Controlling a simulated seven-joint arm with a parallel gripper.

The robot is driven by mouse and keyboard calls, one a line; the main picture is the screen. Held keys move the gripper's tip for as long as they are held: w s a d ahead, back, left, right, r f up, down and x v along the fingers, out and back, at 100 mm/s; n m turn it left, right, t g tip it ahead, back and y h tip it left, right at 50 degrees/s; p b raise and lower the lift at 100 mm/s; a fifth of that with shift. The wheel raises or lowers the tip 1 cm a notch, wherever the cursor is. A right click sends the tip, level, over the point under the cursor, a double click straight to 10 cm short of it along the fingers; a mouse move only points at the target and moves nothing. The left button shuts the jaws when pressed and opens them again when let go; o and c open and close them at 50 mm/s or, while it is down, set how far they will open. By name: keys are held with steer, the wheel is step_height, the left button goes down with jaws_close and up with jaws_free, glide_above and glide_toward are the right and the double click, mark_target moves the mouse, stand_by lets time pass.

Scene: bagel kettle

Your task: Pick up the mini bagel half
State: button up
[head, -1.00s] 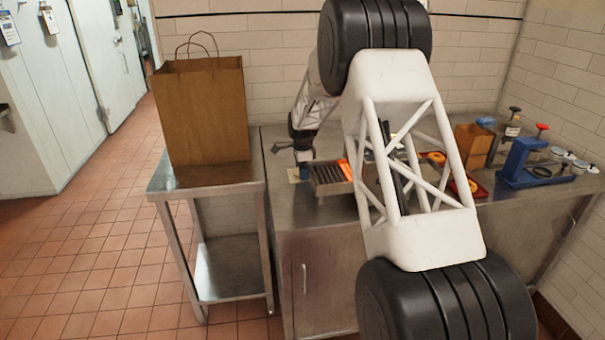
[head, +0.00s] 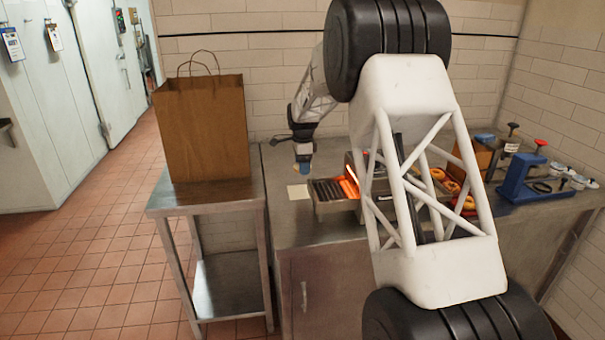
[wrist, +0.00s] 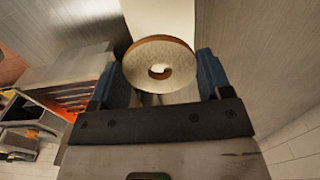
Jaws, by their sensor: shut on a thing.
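The mini bagel half (wrist: 160,64) shows in the wrist view as a ring with a pale cut face and a brown crust edge. My gripper (wrist: 161,76) is shut on it, with a blue finger on each side. In the head view my gripper (head: 303,168) is above the steel counter, to the left of the grill-like toaster (head: 332,191). The bagel half is too small and hidden to make out clearly in the head view.
A pale square sheet (head: 298,191) lies on the counter (head: 290,230) below my gripper. A brown paper bag (head: 203,130) stands on a lower side table (head: 160,200) at left. Bagels (head: 452,187), a wooden block and a blue stand (head: 520,175) are at right.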

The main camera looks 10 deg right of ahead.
steer(key=shift+r, duration=0.35)
steer(key=shift+s, duration=0.1)
stand_by(0.4)
steer(key=shift+s+d+r, duration=0.25)
steer(key=shift+s+d, duration=0.05)
steer(key=shift+s, duration=0.1)
step_height(320, 180, up, 4)
glide_above(328, 191)
steer(key=shift+a, duration=0.1)
steer(key=shift+f, duration=0.2)
steer(key=shift+f, duration=2.45)
